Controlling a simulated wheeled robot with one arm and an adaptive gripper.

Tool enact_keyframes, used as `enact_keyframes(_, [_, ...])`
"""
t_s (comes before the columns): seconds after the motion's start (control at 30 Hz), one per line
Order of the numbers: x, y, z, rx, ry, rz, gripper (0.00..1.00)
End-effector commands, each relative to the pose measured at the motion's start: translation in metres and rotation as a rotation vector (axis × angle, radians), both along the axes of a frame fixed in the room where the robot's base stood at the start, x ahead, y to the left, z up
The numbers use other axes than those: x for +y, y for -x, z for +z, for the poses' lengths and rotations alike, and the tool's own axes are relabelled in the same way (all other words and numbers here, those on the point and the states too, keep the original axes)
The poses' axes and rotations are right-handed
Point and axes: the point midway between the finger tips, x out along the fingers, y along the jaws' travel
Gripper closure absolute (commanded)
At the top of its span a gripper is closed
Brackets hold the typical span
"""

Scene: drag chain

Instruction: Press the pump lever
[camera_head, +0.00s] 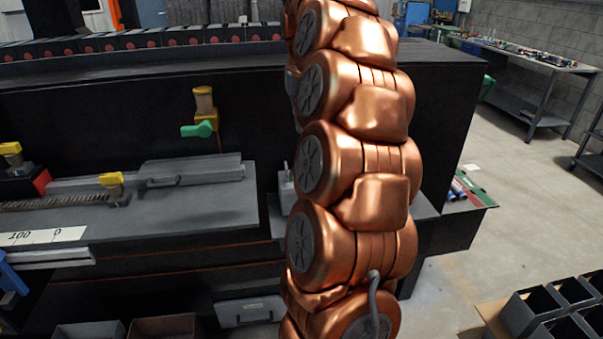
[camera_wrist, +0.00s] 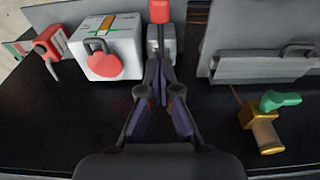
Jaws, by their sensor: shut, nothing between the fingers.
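In the wrist view, a small grey block (camera_wrist: 153,42) carries an upright lever with a red knob (camera_wrist: 159,11), which looks like the pump lever. My gripper (camera_wrist: 159,62) is shut and empty, its fingertips just in front of the block and below the red knob in the picture. I cannot tell whether the tips touch the block. In the head view, a small grey block (camera_head: 286,190) shows partly behind my copper arm, perhaps the same one. My gripper is hidden there.
A white box (camera_wrist: 108,44) with a red padlock-like part and a red handle (camera_wrist: 52,40) stand left in the wrist view. A brass valve (camera_wrist: 263,132) with a green handle is at right. The black bench (camera_head: 90,110) fills the head view's left.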

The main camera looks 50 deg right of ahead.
Motion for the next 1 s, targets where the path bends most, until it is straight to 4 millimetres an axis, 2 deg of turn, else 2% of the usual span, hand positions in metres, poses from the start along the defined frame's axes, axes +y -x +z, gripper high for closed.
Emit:
enact_keyframes(0.47, [-0.001, -0.001, -0.007, -0.001, 0.002, 0.001, 1.00])
enact_keyframes(1.0, [-0.004, -0.007, -0.056, 0.004, -0.003, 0.003, 1.00])
